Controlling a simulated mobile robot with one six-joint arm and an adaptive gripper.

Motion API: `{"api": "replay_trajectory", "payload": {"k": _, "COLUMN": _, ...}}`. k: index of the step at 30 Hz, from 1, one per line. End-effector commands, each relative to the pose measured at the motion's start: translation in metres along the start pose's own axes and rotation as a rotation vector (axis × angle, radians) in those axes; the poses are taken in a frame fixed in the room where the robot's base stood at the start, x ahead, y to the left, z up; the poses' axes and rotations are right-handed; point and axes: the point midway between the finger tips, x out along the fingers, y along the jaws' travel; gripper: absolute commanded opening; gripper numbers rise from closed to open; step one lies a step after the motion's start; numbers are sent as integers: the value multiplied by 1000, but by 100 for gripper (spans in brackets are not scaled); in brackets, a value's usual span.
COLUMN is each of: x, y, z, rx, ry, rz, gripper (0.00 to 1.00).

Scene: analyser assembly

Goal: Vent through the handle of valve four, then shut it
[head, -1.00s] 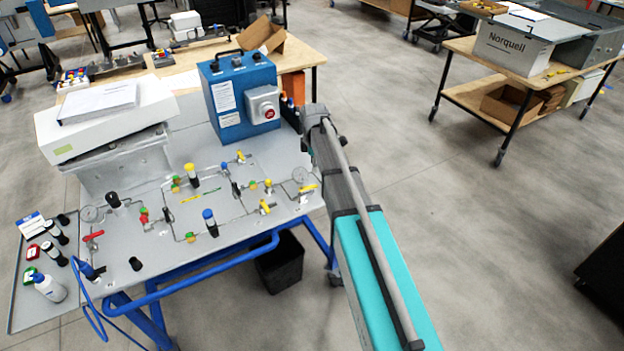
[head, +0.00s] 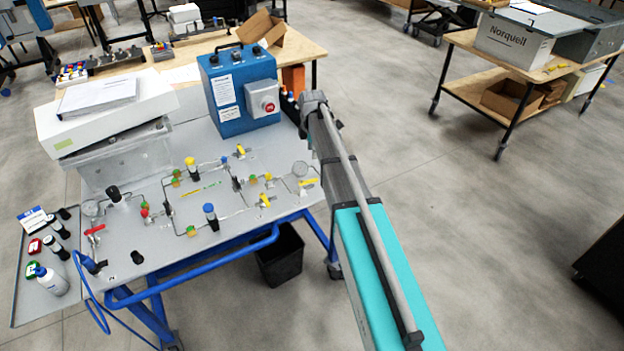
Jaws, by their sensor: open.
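The grey panel (head: 150,258) on the blue-framed cart carries thin pipes and several small valves. Yellow handles show at the back middle (head: 240,151), at the front right (head: 265,201) and at the right edge (head: 307,183). A red handle (head: 95,229) is at the left. No number is readable, so I cannot tell which is valve four. My arm reaches from the bottom right to the right of the panel, its far end beside the blue box. My gripper is not visible; the arm's far links hide that spot.
A blue box (head: 228,128) with a red knob stands at the panel's back right. Round gauges (head: 300,169) sit on the panel. A white case (head: 140,115) is at the back left. A tray (head: 28,305) with bottles lies left. A black bin (head: 280,262) stands below.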

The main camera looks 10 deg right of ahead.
Motion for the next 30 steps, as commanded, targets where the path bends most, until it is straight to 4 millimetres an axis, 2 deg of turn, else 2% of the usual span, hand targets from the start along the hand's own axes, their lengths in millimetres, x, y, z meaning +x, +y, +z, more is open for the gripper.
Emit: {"api": "replay_trajectory", "payload": {"k": 30, "x": 78, "y": 0, "z": 0, "rx": 0, "ry": 0, "rz": 0, "gripper": 57}}
